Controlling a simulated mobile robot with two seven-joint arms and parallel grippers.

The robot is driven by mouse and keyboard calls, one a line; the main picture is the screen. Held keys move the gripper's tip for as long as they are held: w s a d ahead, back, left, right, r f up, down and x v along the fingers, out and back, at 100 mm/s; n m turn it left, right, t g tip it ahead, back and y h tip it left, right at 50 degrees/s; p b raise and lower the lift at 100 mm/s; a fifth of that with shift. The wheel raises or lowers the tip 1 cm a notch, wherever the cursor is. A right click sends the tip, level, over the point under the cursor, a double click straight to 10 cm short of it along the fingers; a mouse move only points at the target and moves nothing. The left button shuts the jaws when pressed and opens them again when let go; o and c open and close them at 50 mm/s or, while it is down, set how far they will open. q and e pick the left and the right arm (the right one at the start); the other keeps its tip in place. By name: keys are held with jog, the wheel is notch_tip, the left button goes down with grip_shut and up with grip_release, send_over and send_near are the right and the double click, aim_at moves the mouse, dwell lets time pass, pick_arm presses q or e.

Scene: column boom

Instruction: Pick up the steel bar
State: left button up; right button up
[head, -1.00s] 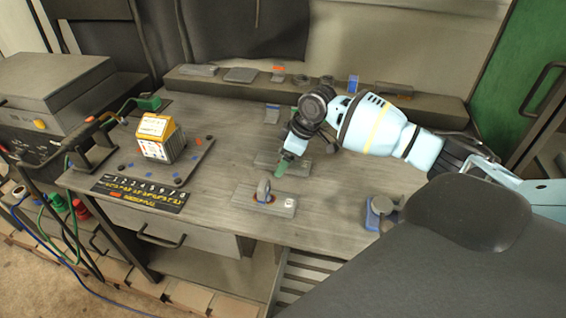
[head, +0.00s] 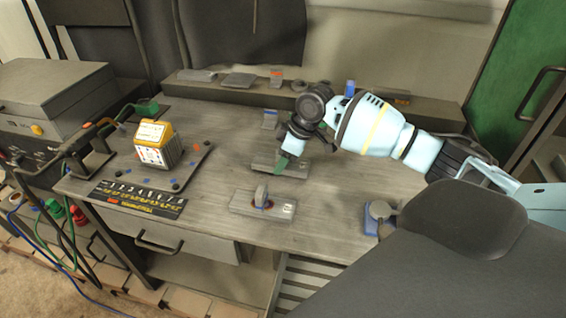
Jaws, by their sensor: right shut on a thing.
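My right gripper (head: 283,160) points down over the middle of the bench and is shut. A green piece shows at its tip; I cannot tell whether it is a fingertip or part of what is held. A flat grey piece (head: 299,171), which looks like the steel bar, lies right at the fingertips, its middle partly hidden by the gripper. Whether it is clear of the bench top is too small to tell. My left gripper is not in view.
In front stands a grey plate (head: 242,203) with an upright rounded piece. A yellow-topped block (head: 155,143) sits on a dark tray at left, behind a numbered strip (head: 137,199). A blue fixture (head: 371,219) is at right. A ledge with small parts runs behind.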

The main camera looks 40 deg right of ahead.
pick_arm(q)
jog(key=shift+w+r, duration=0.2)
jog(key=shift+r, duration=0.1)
pick_arm(e)
notch_tip(320, 180, up, 9)
jog(key=shift+r+p, duration=0.55)
jog(key=shift+p, duration=0.15)
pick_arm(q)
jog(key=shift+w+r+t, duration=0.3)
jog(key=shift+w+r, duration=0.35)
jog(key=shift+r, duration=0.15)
pick_arm(e)
jog(key=shift+f, duration=0.1)
